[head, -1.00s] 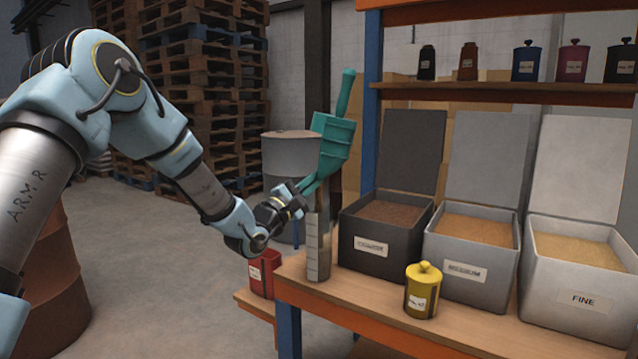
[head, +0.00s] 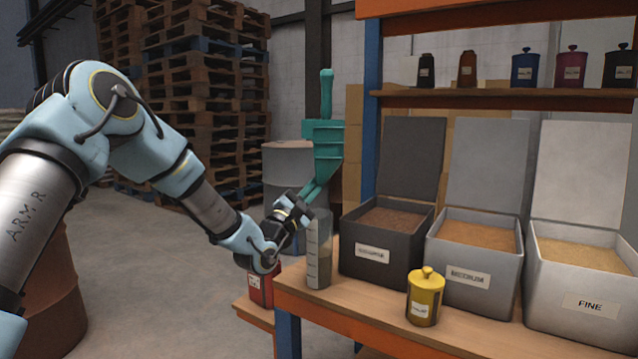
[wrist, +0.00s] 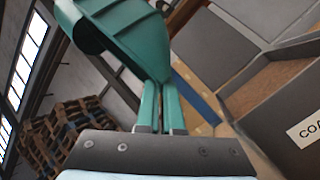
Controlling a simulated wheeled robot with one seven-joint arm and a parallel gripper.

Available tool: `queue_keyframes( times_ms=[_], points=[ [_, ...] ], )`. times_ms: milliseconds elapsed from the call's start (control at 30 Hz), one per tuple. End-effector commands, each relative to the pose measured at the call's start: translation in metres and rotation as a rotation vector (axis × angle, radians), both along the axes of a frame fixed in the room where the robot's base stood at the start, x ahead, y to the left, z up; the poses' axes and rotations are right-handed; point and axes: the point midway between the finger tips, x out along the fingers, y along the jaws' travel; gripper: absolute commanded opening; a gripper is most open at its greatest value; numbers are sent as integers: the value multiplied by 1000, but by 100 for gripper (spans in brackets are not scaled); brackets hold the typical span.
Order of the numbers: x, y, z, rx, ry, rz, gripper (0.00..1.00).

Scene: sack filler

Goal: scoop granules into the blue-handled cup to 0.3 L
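A green scoop (head: 322,150) stands nearly upright over the front left corner of the bench, its grip end pointing up. My gripper (head: 306,200) is at the scoop's lower end, its fingers together there; the scoop also fills the upper middle of the wrist view (wrist: 130,40). A clear measuring cup (head: 318,262) with scale marks stands upright on the bench just below and right of my gripper. I see no blue handle on it, and its fill level is unclear. Open bins hold coarse (head: 388,255), medium (head: 474,275) and fine (head: 580,295) granules.
A yellow lidded canister (head: 425,297) stands in front of the coarse and medium bins. A red canister (head: 258,285) is on a lower ledge at left. A grey drum (head: 285,165) stands behind the bench.

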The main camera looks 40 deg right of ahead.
Motion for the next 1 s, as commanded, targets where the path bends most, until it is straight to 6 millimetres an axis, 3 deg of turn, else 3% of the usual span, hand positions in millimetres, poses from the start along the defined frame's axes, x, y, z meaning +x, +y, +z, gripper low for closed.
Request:
queue_keyframes(
  times_ms=[267, 600, 1000],
  points=[
    [0, 0, 4, 10, -11, 0, 0],
    [0, 0, 34, 265, -266, 0, 0],
    [0, 0, 30, 356, -355, 0, 0]
  ],
)
